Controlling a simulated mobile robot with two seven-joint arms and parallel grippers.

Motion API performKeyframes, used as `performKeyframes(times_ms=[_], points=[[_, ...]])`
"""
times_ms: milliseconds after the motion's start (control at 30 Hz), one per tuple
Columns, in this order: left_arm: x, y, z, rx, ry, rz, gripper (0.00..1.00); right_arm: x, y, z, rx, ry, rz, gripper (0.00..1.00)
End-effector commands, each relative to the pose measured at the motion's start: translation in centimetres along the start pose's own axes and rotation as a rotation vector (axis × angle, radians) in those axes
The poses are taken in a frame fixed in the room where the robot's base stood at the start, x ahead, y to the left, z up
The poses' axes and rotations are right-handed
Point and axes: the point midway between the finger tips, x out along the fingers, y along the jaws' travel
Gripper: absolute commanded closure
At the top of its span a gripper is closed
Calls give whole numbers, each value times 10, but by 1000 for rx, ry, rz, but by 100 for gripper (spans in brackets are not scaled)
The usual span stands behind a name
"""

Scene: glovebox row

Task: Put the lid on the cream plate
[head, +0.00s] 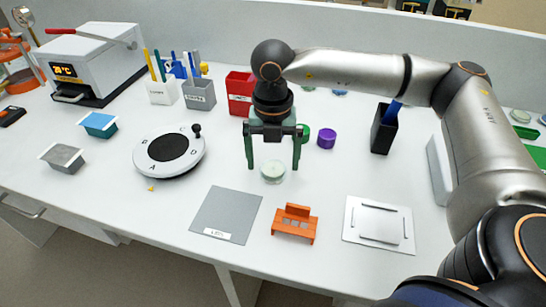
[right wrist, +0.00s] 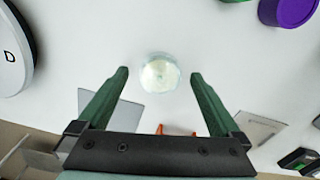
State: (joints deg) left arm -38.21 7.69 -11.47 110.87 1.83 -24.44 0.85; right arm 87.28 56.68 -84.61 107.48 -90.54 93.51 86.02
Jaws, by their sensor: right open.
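A small round cream plate (head: 272,172) with a pale, translucent rim stands on the white bench, and it also shows in the right wrist view (right wrist: 160,73). I cannot make out a separate lid, nor tell whether the clear rim is one. My right gripper (head: 273,164) is open and points down over the cream plate. Its two green fingers are on either side of the plate, with gaps, and it holds nothing. In the right wrist view the plate lies between and slightly beyond the fingertips (right wrist: 159,76). My left gripper is not in view.
A purple round dish (head: 326,138) and a green one (head: 304,132) stand just behind. A grey mat (head: 226,215), an orange rack (head: 295,224) and a white plate with a raised panel (head: 379,223) lie in front. A round dial (head: 168,148) is left; a dark bin (head: 383,132) right.

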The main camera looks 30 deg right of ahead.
Motion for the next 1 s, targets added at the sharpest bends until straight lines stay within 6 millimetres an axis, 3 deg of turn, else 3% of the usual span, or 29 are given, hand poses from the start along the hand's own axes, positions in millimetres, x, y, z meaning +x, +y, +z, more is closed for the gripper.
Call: performKeyframes(times_ms=[167,200,333,700,1000], points=[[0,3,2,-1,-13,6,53,0,0,0,0,0,0,0],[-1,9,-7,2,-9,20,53,-2,0,0,0,-1,1,0],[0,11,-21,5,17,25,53,-31,1,1,0,-4,5,0],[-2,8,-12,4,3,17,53,-108,1,0,1,-2,2,0],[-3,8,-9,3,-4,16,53,-126,0,0,0,0,1,0]])
